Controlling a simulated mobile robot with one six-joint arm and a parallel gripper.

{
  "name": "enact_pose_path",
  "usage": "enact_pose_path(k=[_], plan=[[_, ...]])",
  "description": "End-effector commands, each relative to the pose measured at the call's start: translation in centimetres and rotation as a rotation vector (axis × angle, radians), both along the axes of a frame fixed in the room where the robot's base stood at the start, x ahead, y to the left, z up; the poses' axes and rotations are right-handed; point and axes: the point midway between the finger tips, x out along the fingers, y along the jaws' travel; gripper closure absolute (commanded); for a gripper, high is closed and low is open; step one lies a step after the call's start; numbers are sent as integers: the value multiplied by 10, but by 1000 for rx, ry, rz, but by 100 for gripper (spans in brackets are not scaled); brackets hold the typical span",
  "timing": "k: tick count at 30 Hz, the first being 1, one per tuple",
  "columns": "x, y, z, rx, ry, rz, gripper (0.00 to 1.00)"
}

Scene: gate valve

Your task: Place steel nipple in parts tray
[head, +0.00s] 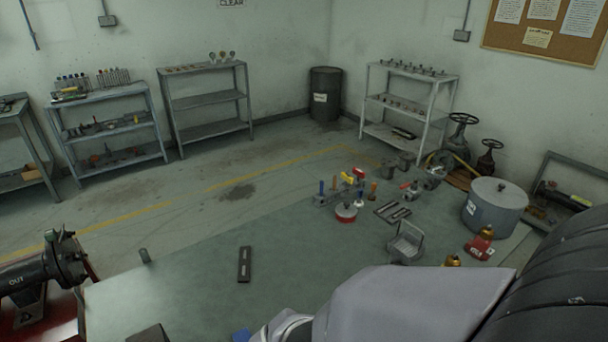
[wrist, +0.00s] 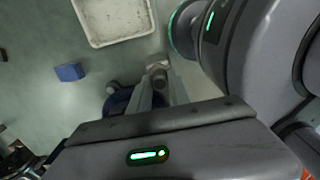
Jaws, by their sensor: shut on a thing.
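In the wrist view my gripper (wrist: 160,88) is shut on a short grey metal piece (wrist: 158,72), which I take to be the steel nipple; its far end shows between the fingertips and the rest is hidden. A shallow off-white tray (wrist: 149,15) with a stained floor, likely the parts tray, lies at the top of the wrist view, cut off by the frame edge. The held piece appears just below the tray's lower right corner in the picture, outside its rim. Its height above the bench is unclear. In the head view my arm hides the gripper and tray.
A blue block (wrist: 69,72) lies left of my gripper, and a dark blue round thing (wrist: 118,103) is close beside the fingers.

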Motion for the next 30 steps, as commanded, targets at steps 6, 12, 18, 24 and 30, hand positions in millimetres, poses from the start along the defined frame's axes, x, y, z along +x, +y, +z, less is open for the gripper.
enact_pose_path(k=[6,12,18,24,30], plan=[[68,-25,-10,1,-1,-10,100],[115,-42,-13,0,-1,-4,100],[137,-49,-15,0,0,-3,100],[136,-49,-52,0,0,-1,100],[136,-48,-49,0,0,-1,100]])
